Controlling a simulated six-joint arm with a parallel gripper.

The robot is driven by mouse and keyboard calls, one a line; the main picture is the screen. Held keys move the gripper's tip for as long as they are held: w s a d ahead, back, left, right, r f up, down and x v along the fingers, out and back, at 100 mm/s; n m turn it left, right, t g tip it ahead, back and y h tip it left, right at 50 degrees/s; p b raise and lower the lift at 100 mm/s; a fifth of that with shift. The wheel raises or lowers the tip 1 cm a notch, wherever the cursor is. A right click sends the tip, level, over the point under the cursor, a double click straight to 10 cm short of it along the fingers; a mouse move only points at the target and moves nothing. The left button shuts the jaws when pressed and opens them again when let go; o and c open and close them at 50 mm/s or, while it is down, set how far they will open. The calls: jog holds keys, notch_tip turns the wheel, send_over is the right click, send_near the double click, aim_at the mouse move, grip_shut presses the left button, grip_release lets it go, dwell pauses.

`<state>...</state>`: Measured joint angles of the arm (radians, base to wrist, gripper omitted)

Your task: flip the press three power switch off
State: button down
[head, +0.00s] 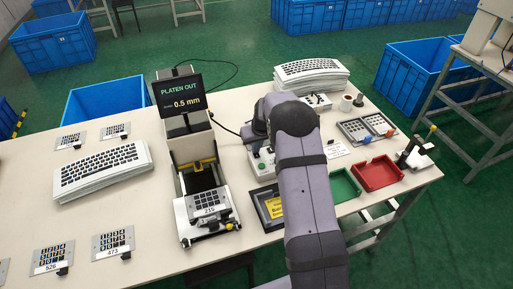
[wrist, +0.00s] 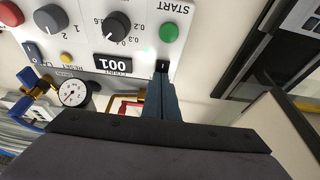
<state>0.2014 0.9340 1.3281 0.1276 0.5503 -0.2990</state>
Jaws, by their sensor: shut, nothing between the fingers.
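A white control panel (wrist: 85,50) fills the upper left of the wrist view; part of its box (head: 262,165) shows beside my arm in the head view. At the panel's left edge is a dark rocker switch (wrist: 32,52) with a white mark, possibly the power switch; its label and position are unclear. My gripper (wrist: 163,68) is shut and empty, its tips at the panel's edge between the 001 counter (wrist: 113,63) and the green START button (wrist: 169,33), apart from the rocker. In the head view my arm mostly hides it. No press number is readable.
Dials (wrist: 118,24), a yellow button (wrist: 66,58) and a gauge (wrist: 73,92) are close by. The press (head: 195,165) with its PLATEN OUT display (head: 181,94) stands left of my arm. Green (head: 343,186) and red (head: 377,173) trays lie to the right.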

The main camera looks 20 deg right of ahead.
jog(key=shift+w+f, duration=0.1)
jog(key=shift+f, duration=0.2)
jog(key=shift+r, duration=0.15)
jog(key=shift+s, duration=0.2)
